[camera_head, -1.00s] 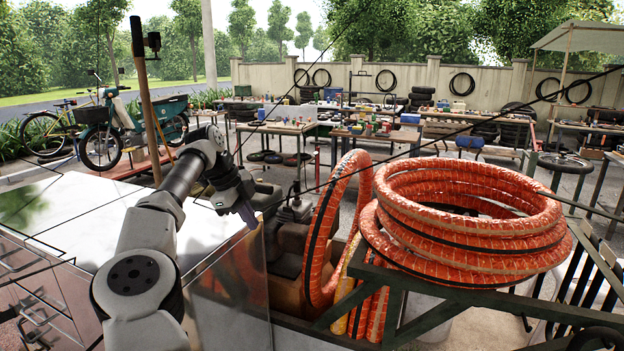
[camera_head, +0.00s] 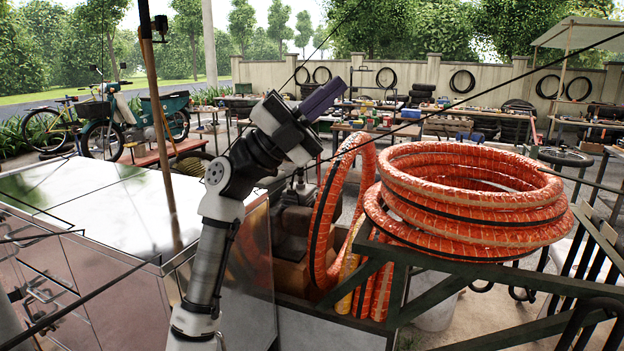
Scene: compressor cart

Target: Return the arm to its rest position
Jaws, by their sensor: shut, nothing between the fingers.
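My gripper (camera_head: 323,98) is in the middle of the head view, at the end of my raised grey and black arm (camera_head: 222,200). Its dark purple fingers are together and empty, and point up and to the right. It shows in front of the far workbenches, above and left of the orange hose coils, and looks apart from them. The lower part of my arm runs down to the bottom edge of the picture.
Orange hose coils (camera_head: 470,215) lie on a dark green frame (camera_head: 500,285) at right. A glossy metal cabinet (camera_head: 85,200) stands at left. Thin dark cables cross the view. Benches and tyres stand farther back.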

